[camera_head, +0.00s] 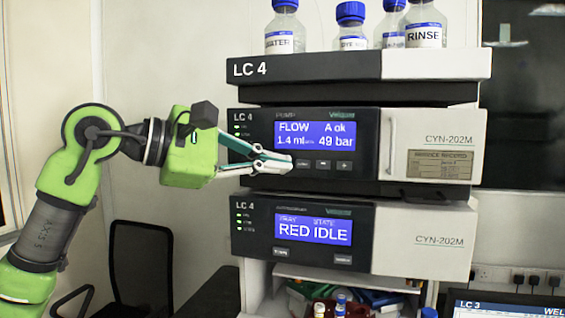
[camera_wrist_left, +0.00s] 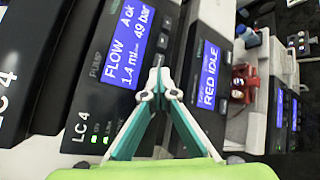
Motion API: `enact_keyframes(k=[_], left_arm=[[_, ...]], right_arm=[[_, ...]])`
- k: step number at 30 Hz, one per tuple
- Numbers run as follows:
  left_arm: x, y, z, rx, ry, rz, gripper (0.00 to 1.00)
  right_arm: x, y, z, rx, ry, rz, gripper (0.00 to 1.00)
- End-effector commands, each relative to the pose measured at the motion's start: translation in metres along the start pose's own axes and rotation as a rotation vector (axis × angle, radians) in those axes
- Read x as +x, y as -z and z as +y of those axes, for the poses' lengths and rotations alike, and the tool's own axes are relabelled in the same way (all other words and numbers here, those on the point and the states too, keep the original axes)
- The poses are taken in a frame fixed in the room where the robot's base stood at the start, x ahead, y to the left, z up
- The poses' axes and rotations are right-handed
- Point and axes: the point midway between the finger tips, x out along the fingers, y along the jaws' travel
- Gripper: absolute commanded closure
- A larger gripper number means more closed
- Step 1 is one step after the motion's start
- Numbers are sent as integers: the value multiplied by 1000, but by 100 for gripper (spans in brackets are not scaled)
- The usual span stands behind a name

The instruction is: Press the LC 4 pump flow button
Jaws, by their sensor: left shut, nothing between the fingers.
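The LC 4 pump (camera_head: 255,150) is the upper module of the stack, with a blue screen reading FLOW 1.4 ml, A ok and 49 bar. A row of small dark buttons lies below the screen, and the leftmost, the flow button (camera_head: 303,163), is just right of my fingertips. My left gripper (camera_head: 290,162) is shut and empty, its tips in front of the pump panel at the screen's lower edge. In the left wrist view the closed tips (camera_wrist_left: 159,76) lie beside the pump screen (camera_wrist_left: 124,47) and hide part of the button row. I cannot tell whether they touch. My right gripper is not in view.
The autosampler (camera_head: 255,235), reading RED IDLE, sits directly below the pump. Capped bottles (camera_head: 285,30) stand in the top tray (camera_head: 360,68). A black chair (camera_head: 140,265) is at the lower left, and a monitor (camera_head: 505,304) at the lower right.

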Motion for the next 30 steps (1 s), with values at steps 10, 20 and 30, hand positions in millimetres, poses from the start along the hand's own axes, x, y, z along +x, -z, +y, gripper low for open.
enact_keyframes(k=[10,20,30], left_arm=[[1,1,0,-1,0,1,100],[-8,-5,-8,1,0,0,100],[-11,-8,-8,0,0,0,100]], right_arm=[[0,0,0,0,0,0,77],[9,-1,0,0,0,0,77],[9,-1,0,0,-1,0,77]])
